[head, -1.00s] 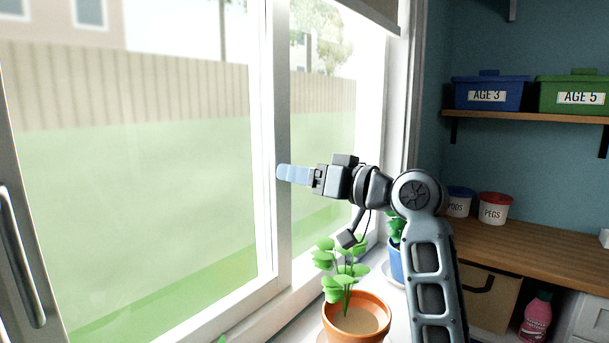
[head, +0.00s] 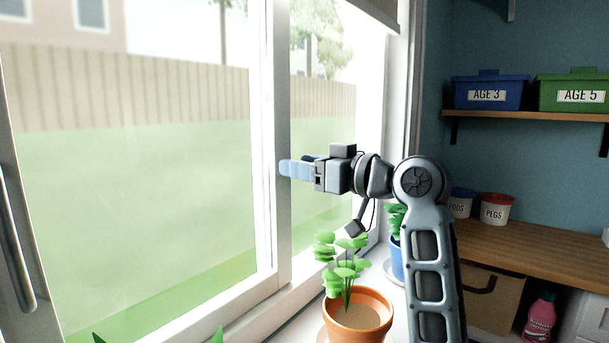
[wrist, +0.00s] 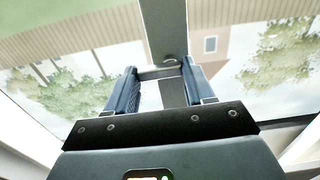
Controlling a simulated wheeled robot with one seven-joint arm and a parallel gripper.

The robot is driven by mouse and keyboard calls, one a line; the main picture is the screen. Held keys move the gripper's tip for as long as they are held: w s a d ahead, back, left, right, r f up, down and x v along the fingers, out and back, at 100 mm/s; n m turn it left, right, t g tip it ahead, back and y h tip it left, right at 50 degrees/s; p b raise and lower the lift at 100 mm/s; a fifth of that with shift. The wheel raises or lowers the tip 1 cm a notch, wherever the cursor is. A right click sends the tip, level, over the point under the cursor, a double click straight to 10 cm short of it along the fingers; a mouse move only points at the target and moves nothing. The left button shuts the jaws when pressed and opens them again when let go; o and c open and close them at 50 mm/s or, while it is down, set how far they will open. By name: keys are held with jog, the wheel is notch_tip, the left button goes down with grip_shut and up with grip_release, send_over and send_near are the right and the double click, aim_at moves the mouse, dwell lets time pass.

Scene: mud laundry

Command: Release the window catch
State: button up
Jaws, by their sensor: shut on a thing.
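The window (head: 140,200) has white frames, with an upright post (head: 283,110) between two panes. My gripper (head: 288,167) is at this post, with its pale blue fingers pointing left and about level. In the wrist view my gripper (wrist: 160,76) has its two blue fingers on either side of a small grey bar, the window catch (wrist: 158,73), in front of the post. The fingers are shut on the catch. In the head view the fingers hide most of the catch.
A potted plant (head: 357,318) stands on the sill below my arm, with a blue pot (head: 397,262) behind it. A wooden counter (head: 530,255) with tubs is at right. A long handle (head: 15,240) is at far left.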

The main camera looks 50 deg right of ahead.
jog(key=o, duration=1)
jog(key=shift+o, duration=0.2)
jog(key=shift+s, duration=0.1)
jog(key=s+b, duration=0.1)
jog(key=s, duration=0.6)
jog(key=shift+s, duration=0.35)
jog(key=shift+d, duration=0.1)
